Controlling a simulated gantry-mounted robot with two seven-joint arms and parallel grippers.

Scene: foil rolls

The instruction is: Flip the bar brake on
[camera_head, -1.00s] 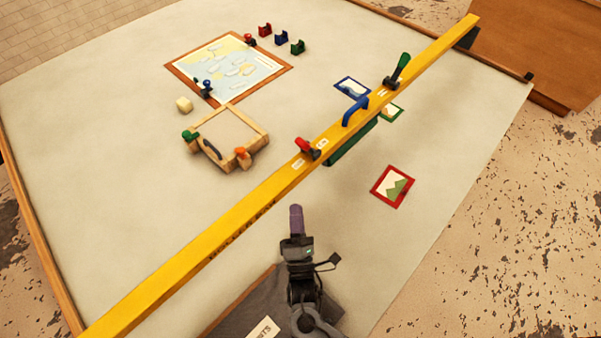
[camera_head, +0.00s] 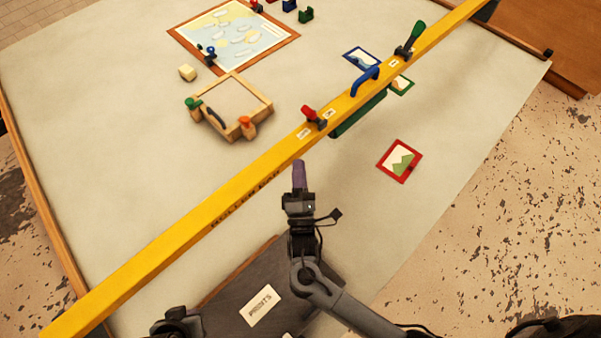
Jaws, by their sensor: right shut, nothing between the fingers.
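A long yellow bar (camera_head: 215,215) runs diagonally across the pale table. A blue arched handle (camera_head: 365,81) and a longer, tilted green-tipped lever (camera_head: 409,40) sit farther up the bar. I cannot tell by label which part is the brake. My right gripper (camera_head: 298,174), with purple fingertips, is shut and empty. In the picture it is just below the bar and the red lever, apart from the lever. My left gripper's fingers are not in view.
A wooden frame box (camera_head: 268,107) with green and orange knobs lies beyond the bar. A framed map (camera_head: 290,42) is behind it. A red-framed picture (camera_head: 384,170) lies right of my gripper. A dark tray labelled PRINTS (camera_head: 226,300) is in front.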

